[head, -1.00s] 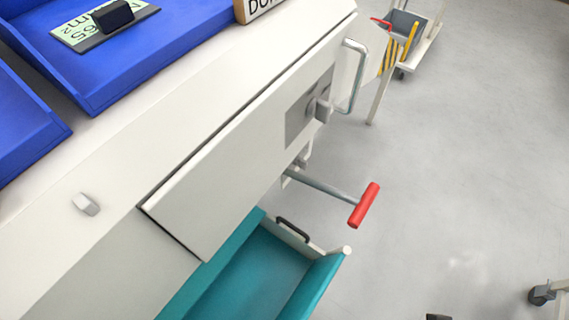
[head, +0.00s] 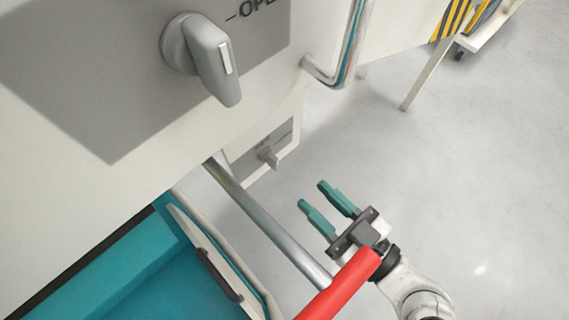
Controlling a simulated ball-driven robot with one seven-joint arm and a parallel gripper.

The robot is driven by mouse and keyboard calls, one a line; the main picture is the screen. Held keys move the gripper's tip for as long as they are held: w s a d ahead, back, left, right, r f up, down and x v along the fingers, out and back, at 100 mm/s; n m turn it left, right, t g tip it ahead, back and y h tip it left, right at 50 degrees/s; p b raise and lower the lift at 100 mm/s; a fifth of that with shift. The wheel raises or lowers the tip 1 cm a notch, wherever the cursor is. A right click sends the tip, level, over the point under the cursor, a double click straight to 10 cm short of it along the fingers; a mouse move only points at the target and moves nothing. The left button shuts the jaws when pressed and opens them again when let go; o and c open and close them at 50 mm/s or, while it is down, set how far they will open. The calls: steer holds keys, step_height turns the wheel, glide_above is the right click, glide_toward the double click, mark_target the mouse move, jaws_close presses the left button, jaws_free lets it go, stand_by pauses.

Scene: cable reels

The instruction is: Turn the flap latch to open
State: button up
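A grey flap latch knob (head: 205,55) sits on a grey plate (head: 110,80) on the white flap, at the upper left of the head view. Its handle points down and to the right, with a pale mark on it. Part of the word "OPEN" shows on the plate to the right of the knob, beside a short line. My gripper (head: 322,195) is below and to the right of the latch, apart from it. Its two teal fingers are spread with nothing between them.
A steel rod (head: 265,225) with a red handle (head: 342,287) sticks out close to my gripper. A teal drawer (head: 90,285) is open at the lower left. A bent metal handle (head: 345,50) is at the top. A smaller knob (head: 268,156) sits lower. Grey floor lies free at right.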

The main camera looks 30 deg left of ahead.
mark_target(277, 162)
steer(key=x, duration=1)
steer(key=shift+a, duration=0.2)
steer(key=shift+c, duration=0.4)
jaws_close()
steer(key=shift+p, duration=0.3)
